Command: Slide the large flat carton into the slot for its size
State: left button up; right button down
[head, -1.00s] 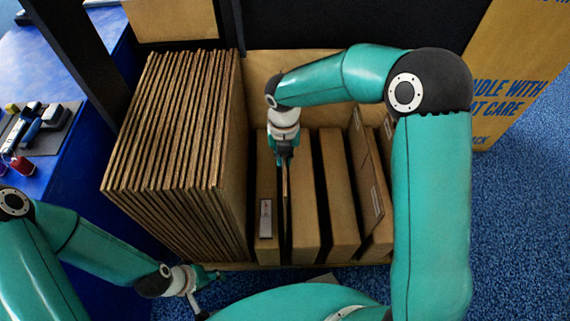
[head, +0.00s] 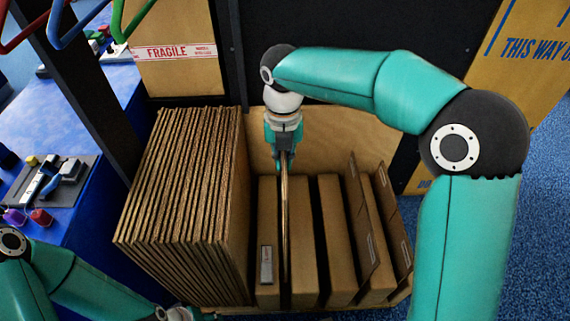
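A thin flat carton (head: 286,225) shows edge-on in the head view as a narrow brown strip. It stands upright in the gap between two thicker brown cartons in the wooden bin. My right gripper (head: 283,163) points down at the far end of this strip and is closed on its upper edge. The carton's broad faces and lower part are hidden. My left gripper (head: 207,317) is at the bottom edge of the picture, mostly cut off, away from the carton; its fingers cannot be made out.
A dense stack of upright flat cartons (head: 190,190) fills the bin's left side. A carton with a pale label (head: 266,265) stands left of the held one, and several more stand to the right with dark gaps between. A blue table (head: 85,200) with tools is at left.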

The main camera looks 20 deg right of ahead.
notch_tip(320, 180, up, 12)
jog(key=p, duration=1.1)
jog(key=shift+r+p, duration=0.2)
jog(key=shift+p, duration=0.15)
notch_tip(320, 180, up, 16)
jog(key=p, duration=1.5)
jog(key=shift+f, duration=0.1)
